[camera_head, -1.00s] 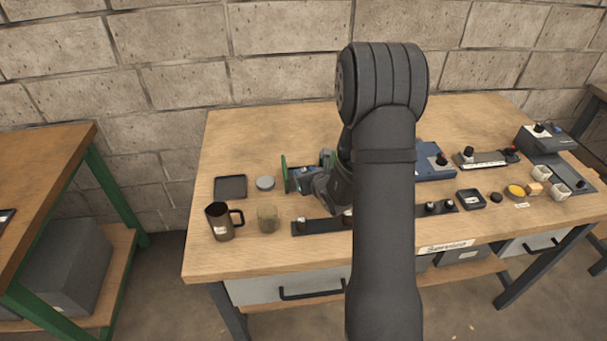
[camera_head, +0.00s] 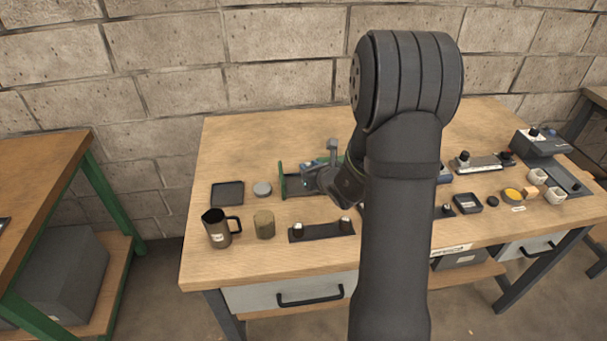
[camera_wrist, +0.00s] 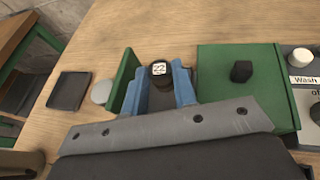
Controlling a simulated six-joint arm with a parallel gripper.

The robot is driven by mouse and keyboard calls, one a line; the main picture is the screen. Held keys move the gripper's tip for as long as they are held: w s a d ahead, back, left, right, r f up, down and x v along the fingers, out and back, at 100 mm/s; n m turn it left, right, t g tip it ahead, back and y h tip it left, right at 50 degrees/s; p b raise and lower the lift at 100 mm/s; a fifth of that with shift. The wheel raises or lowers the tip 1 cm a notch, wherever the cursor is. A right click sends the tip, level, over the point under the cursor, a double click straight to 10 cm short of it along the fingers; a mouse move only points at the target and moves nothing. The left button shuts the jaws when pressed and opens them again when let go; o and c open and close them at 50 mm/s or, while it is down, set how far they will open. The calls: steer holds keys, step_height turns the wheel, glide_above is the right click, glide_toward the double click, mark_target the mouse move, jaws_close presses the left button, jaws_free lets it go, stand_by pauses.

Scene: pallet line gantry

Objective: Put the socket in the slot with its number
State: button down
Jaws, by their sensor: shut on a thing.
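A black socket (camera_wrist: 159,75) with a white label reading 22 sits between the blue fingers of my gripper (camera_wrist: 161,90) in the wrist view. The gripper is shut on it. In the head view my gripper (camera_head: 316,176) is low over the left-middle of the bench, beside an upright green plate (camera_head: 282,180); the socket cannot be made out there. The same green plate (camera_wrist: 125,85) stands just left of the fingers in the wrist view. A dark strip (camera_head: 322,232) with two light-topped knobs lies in front of the gripper. I cannot make out a numbered slot.
A green panel (camera_wrist: 220,75) with a black knob lies right of the fingers. A square tray (camera_head: 227,194), a grey disc (camera_head: 262,189), a mug (camera_head: 218,230) and a glass (camera_head: 264,224) stand to the left. My arm hides the middle of the bench.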

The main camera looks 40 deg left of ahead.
steer(key=w+d+r, duration=0.2)
steer(key=d+r, duration=0.1)
steer(key=d, duration=0.6)
steer(key=w+d+r, duration=0.1)
steer(key=d+r, duration=0.2)
steer(key=d, duration=0.6)
steer(key=s+d+m+t+h, duration=0.1)
steer(key=s+d, duration=0.3)
steer(key=d, duration=0.6)
steer(key=s+d+m, duration=0.1)
steer(key=s+d, duration=0.3)
steer(key=d, duration=0.5)
steer(key=a+f, duration=0.2)
steer(key=a, duration=0.1)
steer(key=w+a+f, duration=0.1)
steer(key=a+f, duration=0.2)
steer(key=a, duration=0.1)
steer(key=a+f, duration=0.2)
steer(key=a, duration=0.2)
steer(key=shift+w+a+f, duration=0.15)
steer(key=shift+w, duration=0.05)
steer(key=shift+n+t, duration=0.3)
steer(key=shift+f, duration=2.05)
steer(key=shift+f, duration=0.1)
steer(key=c, duration=1.2)
jaws_free()
steer(key=shift+o, duration=0.2)
